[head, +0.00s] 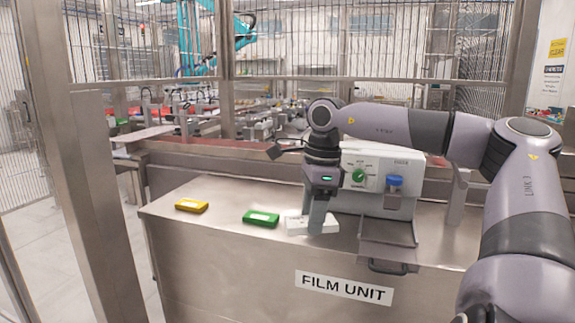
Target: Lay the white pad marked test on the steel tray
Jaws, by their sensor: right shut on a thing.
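The white pad (296,226) is at the front edge of the steel worktop, right of the green pad. Its marking is too small to read. My right gripper (318,226) points down and is shut on the white pad, hiding part of its top. I cannot tell whether the pad still touches the worktop. The steel tray (388,256) juts out at the front of the grey machine, to the right of the pad, with a dark handle below it. It looks empty. My left gripper is out of view.
A green pad (261,218) and a yellow pad (191,205) lie to the left on the worktop (235,192). A steel post (100,160) stands at the left.

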